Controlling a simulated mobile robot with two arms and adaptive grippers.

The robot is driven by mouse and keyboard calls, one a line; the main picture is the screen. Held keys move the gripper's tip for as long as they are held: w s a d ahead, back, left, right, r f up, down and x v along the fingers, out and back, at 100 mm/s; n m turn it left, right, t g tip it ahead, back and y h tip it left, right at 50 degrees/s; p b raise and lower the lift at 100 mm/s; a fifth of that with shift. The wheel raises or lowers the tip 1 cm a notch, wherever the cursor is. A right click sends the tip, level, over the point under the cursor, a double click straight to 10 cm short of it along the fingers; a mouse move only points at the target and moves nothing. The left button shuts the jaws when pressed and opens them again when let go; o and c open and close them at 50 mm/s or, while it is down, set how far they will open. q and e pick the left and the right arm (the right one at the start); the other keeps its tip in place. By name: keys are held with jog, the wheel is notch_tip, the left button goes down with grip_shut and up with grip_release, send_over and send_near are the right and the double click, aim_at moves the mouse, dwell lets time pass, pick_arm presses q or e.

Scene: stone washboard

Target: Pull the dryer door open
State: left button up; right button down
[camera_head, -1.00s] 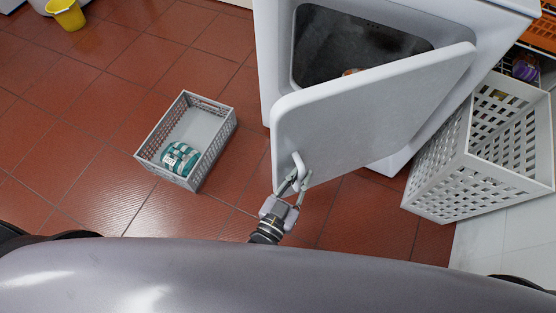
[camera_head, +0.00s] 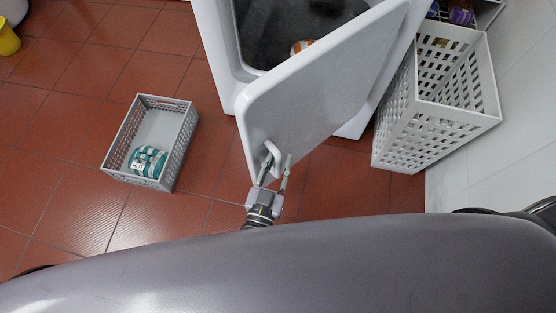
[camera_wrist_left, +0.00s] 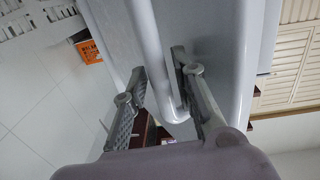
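The white dryer door (camera_head: 320,85) stands ajar in front of the dryer opening, a wide gap showing at its top edge. Its white loop handle (camera_head: 272,152) is near the door's free lower corner. My left gripper (camera_head: 278,157) is at the handle with its fingers apart. In the left wrist view, the handle (camera_wrist_left: 152,45) runs between the two spread fingers of the left gripper (camera_wrist_left: 158,62). One finger appears to be on the inner side of the loop. Whether either finger touches it I cannot tell. My right gripper is out of view.
An orange-and-white item (camera_head: 302,46) lies in the dryer drum. A grey crate (camera_head: 186,140) with a teal-striped bundle (camera_head: 148,161) stands on the red tiles at left. A tall white basket (camera_head: 400,130) stands close to the dryer's right. A yellow bucket (camera_head: 8,38) is far left.

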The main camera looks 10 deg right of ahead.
pick_arm(q)
jog(key=shift+o, duration=0.7)
jog(key=shift+s, duration=0.1)
jog(key=v, duration=1.1)
jog(key=shift+s+a, duration=0.2)
jog(key=shift+s, duration=0.15)
jog(key=shift+c, duration=0.4)
